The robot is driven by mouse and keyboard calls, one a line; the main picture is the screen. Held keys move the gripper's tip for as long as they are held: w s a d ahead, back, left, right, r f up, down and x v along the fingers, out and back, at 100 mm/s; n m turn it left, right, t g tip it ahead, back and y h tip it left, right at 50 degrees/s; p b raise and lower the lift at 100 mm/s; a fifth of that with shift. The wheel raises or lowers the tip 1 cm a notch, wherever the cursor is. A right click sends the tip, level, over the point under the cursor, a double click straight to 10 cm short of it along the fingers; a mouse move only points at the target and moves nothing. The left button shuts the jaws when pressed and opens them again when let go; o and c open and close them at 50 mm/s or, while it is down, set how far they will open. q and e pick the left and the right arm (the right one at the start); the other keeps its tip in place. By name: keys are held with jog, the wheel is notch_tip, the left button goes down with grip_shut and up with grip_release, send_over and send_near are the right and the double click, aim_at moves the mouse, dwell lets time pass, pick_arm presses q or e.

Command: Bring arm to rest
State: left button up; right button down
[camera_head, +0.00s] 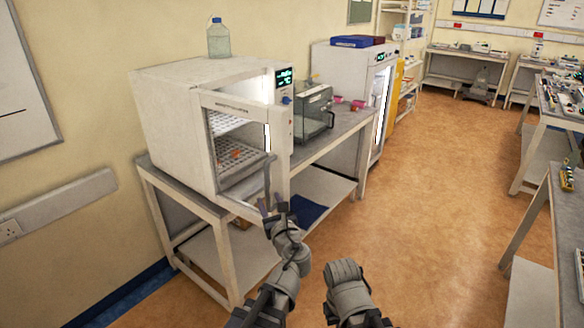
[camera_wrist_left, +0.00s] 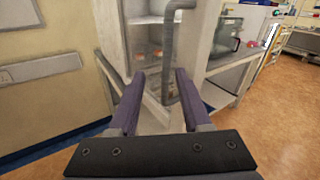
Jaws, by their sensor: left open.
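My left gripper (camera_head: 273,208) is in the lower middle of the head view, in front of the white incubator (camera_head: 165,105) on the bench. Its fingers are apart with nothing between them. In the left wrist view the two dark fingers (camera_wrist_left: 156,98) point toward the incubator and its grey door handle (camera_wrist_left: 170,50). The incubator door (camera_head: 238,150) has a glass window, with perforated shelves and small orange items (camera_head: 236,153) showing behind it. My other arm shows as a grey link at the bottom of the head view; its gripper fingers do not show.
The grey bench (camera_head: 330,135) bears a glass-sided box (camera_head: 312,112) and pink items (camera_head: 357,105). A bottle (camera_head: 218,40) stands on the incubator. A white cabinet (camera_head: 340,62) stands behind. Another table (camera_head: 562,200) is at the right. The orange floor (camera_head: 430,190) between is clear.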

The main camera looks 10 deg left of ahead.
pick_arm(q)
jog(key=s+f+n+g+h, duration=0.1)
jog(key=s+f+n+g, duration=0.75)
jog(key=f+n, duration=0.55)
jog(key=s+d+f+n+g+h, duration=0.3)
jog(key=s+d+n, duration=0.2)
jog(key=s, duration=0.2)
jog(key=s+d+f+n+g+h, duration=0.2)
jog(key=s+d+f+n+g, duration=0.2)
jog(key=s+n, duration=0.2)
jog(key=shift+s+d+n+h, duration=0.3)
jog(key=shift+s+d+h, duration=0.1)
jog(key=shift+s, duration=0.4)
jog(key=shift+a, duration=0.1)
